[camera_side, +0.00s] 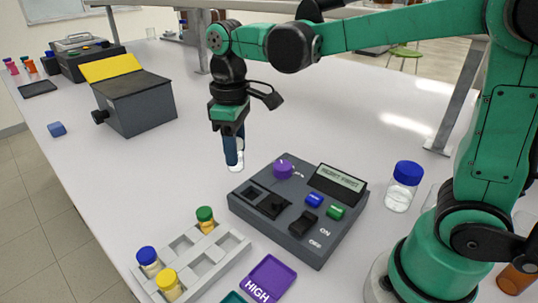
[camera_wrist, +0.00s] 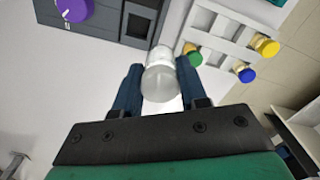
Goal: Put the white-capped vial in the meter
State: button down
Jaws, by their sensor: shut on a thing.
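The white-capped vial (camera_wrist: 160,78) is between the two dark blue fingers of my gripper (camera_side: 234,150); the wrist view shows its whitish cap and clear body. In the side view the fingers hide most of the vial, and its clear lower end (camera_side: 237,167) shows below them. My gripper is shut on it and holds it upright above the table, behind the meter's left part. The meter (camera_side: 325,245) is a dark grey box with a dark square well (camera_side: 268,206) at its left front. The well also shows in the wrist view (camera_wrist: 138,24), and looks empty.
A pale rack (camera_side: 231,243) with green-, blue- and yellow-capped vials stands at the front left of the meter. A purple tray (camera_side: 283,271) marked HIGH lies in front. A blue-capped jar (camera_side: 403,187) stands right of the meter. A grey box (camera_side: 140,105) stands back left.

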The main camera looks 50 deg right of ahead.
jog(key=shift+m, duration=0.6)
jog(key=shift+w+d+f, duration=0.1)
jog(key=shift+d+f, duration=0.5)
jog(key=shift+f, duration=0.6)
jog(key=shift+s+d+f, duration=0.1)
jog(key=shift+d+f, duration=0.5)
jog(key=shift+f, duration=0.65)
jog(key=shift+w+d+f, duration=0.1)
jog(key=shift+d+f, duration=0.5)
jog(key=shift+f, duration=0.6)
jog(key=shift+f, duration=1.3)
jog(key=shift+c, duration=1.4)
grip_release()
notch_tip(320, 180, up, 6)
